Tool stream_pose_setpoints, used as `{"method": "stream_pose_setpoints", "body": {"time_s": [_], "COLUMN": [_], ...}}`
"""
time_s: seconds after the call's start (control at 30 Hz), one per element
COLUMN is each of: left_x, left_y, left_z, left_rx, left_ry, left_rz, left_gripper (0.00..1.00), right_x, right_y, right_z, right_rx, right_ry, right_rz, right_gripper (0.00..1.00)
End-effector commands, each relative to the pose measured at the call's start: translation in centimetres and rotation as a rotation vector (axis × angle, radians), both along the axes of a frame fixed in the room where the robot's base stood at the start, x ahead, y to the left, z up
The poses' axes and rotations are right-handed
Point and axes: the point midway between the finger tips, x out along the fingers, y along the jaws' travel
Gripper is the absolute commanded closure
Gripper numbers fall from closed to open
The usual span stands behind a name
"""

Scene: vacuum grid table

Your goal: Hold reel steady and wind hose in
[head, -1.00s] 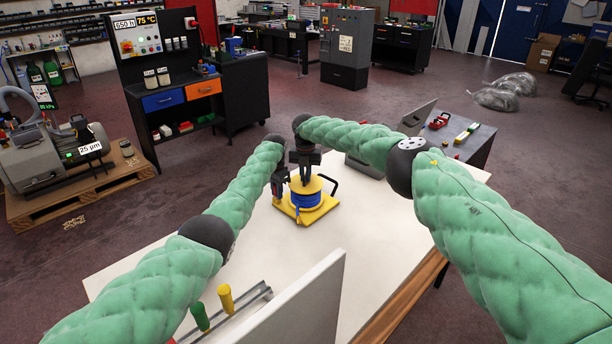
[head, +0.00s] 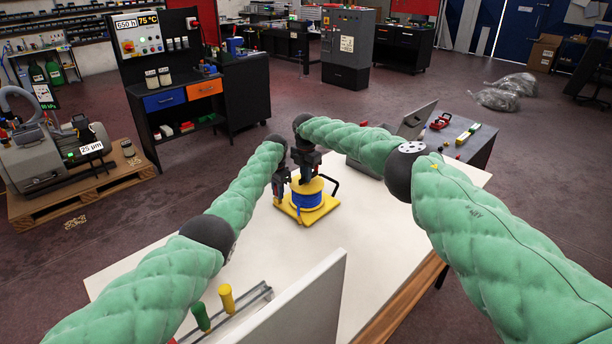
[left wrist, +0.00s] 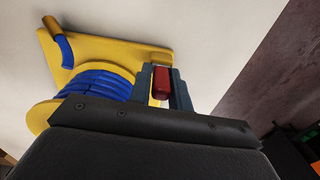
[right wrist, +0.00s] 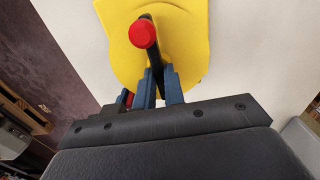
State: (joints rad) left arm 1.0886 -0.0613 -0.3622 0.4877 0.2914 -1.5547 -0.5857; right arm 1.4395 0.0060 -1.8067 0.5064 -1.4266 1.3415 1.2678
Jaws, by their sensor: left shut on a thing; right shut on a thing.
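The hose reel has a yellow drum wound with blue hose (head: 306,199) on a yellow base plate (head: 322,213). A short blue hose end lies over the base's corner in the left wrist view (left wrist: 64,48). My left gripper (head: 281,194) is beside the reel's left side, shut on a red grip (left wrist: 161,84). My right gripper (head: 306,176) is above the drum, shut on a black crank bar (right wrist: 157,66) that ends in a red knob (right wrist: 144,33). A bent black handle (head: 334,187) stands at the reel's right; its join is hard to see.
The reel stands on a white table (head: 290,245) with free room around it. A pale upright panel (head: 305,300) rises at the near edge, beside yellow (head: 226,298) and green (head: 201,317) handles on a rail. A grey screen device (head: 415,122) stands at the right back.

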Motion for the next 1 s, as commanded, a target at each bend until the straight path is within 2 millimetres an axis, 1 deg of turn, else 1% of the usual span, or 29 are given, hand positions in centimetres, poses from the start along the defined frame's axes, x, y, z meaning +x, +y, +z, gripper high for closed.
{"method": "stream_pose_setpoints", "body": {"time_s": [0.37, 0.4, 0.47, 0.5, 0.83, 0.93, 1.0], "left_x": [-0.1, -0.1, -0.1, -0.1, 0.0, 0.0, 0.0], "left_y": [0.0, 0.0, 0.0, 0.0, 0.0, 0.0, 0.0], "left_z": [-0.1, -0.1, -0.1, -0.1, -0.1, -0.1, -0.1], "left_rx": [0.001, 0.001, 0.001, 0.001, 0.0, 0.0, 0.0], "left_ry": [0.002, 0.002, 0.002, 0.002, 0.001, 0.001, 0.001], "left_rz": [0.0, 0.0, 0.0, 0.0, 0.0, 0.0, 0.0], "left_gripper": [1.0, 1.0, 1.0, 1.0, 1.0, 1.0, 1.0], "right_x": [0.0, 0.0, 0.0, 0.0, 0.0, 0.1, 0.1], "right_y": [0.0, 0.0, 0.0, 0.0, 0.0, 0.0, 0.0], "right_z": [0.0, 0.0, 0.0, 0.0, 0.2, 1.0, 1.9], "right_rx": [0.0, 0.0, 0.0, 0.0, 0.001, 0.001, 0.001], "right_ry": [-0.001, -0.001, -0.001, -0.001, -0.001, -0.002, -0.002], "right_rz": [-0.005, -0.005, -0.004, -0.004, -0.003, -0.003, -0.003], "right_gripper": [1.0, 0.87, 0.76, 0.68, 0.67, 0.67, 0.67]}}
